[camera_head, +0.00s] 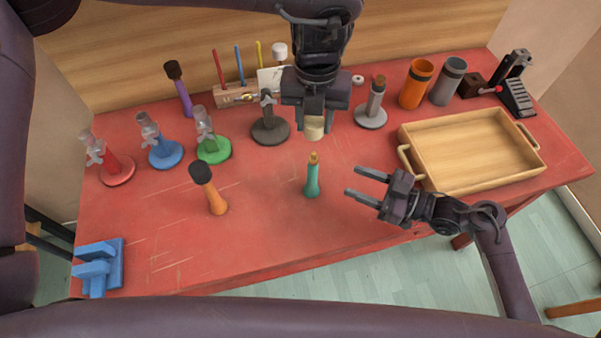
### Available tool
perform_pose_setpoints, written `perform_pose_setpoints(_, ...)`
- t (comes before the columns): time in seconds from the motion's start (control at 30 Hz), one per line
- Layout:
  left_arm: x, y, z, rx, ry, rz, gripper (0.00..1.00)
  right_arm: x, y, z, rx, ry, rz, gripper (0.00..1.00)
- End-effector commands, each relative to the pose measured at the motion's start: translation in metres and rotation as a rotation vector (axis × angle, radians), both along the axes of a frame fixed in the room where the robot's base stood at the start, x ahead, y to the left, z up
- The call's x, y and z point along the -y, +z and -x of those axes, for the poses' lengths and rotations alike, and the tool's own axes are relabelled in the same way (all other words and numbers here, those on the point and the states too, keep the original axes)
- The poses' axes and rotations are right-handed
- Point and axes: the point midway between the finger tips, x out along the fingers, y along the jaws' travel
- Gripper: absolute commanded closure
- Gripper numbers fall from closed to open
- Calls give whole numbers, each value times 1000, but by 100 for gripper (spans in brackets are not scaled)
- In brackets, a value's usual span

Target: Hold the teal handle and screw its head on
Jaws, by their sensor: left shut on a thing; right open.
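The teal handle (312,185) stands upright on the red table, with a thin tan-orange tip on top. A short cream cylindrical head (314,129) is in my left gripper (315,120), which points down and is shut on it. The head is above and behind the handle's tip in the picture, apart from it. My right gripper (354,183) is open and empty, just right of the handle, with its fingers pointing left toward it and not around it.
An orange mallet (214,198) with a dark head stands at left. A wooden tray (470,150) is at right. Several stands, including a green one (213,150), line the back. A blue bracket (98,265) sits at front left. The table around the handle is clear.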

Motion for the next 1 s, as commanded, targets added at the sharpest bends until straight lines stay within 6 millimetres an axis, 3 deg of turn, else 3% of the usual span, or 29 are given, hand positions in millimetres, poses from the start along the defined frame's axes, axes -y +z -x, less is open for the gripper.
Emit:
perform_pose_setpoints(0.47,0,0,0,0,0,0,86,-3,2,-1,0,6,-19,53)
perform_pose_setpoints(0.63,0,0,0,0,0,0,86,-23,3,-9,2,6,-22,53)
perform_pose_setpoints(1.0,0,0,0,0,0,0,86,-87,3,-34,2,6,-21,53)
